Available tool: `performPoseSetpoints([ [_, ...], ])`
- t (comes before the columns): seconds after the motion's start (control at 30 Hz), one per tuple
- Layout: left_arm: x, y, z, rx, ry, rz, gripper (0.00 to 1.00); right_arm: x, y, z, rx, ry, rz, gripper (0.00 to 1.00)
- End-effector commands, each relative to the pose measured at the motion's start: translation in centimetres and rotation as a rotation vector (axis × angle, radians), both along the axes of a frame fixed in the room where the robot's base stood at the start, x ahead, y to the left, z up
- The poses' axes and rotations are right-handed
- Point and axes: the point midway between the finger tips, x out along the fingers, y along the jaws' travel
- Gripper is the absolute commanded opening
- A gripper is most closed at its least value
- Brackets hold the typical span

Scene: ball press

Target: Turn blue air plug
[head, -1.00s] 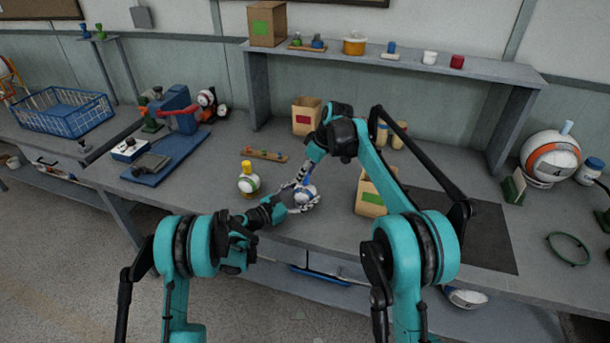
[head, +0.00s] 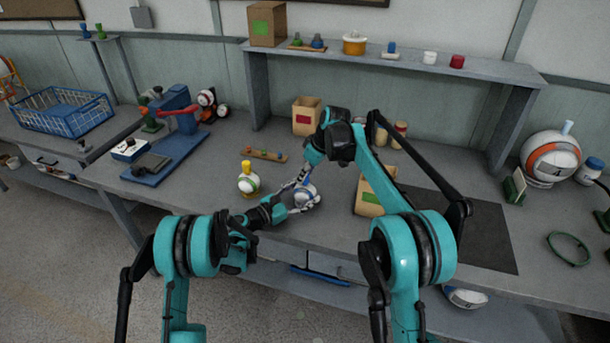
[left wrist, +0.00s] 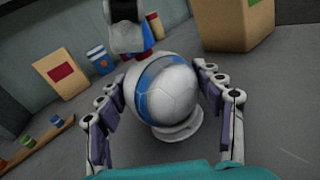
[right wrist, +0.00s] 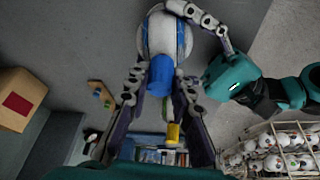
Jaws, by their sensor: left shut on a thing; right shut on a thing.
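The blue air plug (right wrist: 161,76) sticks out of the ball in the right wrist view. My right gripper (right wrist: 160,88) comes down from above and is shut on the plug, one finger on each side. In the head view the right fingers (head: 303,177) partly hide the plug.
A plug rack (head: 264,155) lies behind. An open box with a green label (head: 371,197) stands to the right, near my right arm. A blue press (head: 177,110) is at left.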

Motion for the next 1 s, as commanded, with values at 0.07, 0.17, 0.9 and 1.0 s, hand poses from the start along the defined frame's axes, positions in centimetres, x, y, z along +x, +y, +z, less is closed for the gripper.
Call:
performPoseSetpoints([
  [0.07,-0.01,0.01,0.01,0.0,0.0,0.0,0.37,-0.02,-0.03,-0.02,-0.002,0.0,-0.029,0.0],
  [0.17,-0.01,0.02,0.01,0.0,0.0,0.0,0.37,-0.02,0.01,-0.02,-0.001,-0.002,-0.084,0.0],
  [0.9,0.01,0.04,-0.06,0.002,0.0,0.0,0.37,-0.03,0.09,0.07,-0.003,-0.003,-0.756,0.0],
  [1.0,0.01,0.05,-0.09,0.003,0.0,0.001,0.37,-0.01,0.12,0.08,-0.004,-0.003,-0.85,0.0],
])
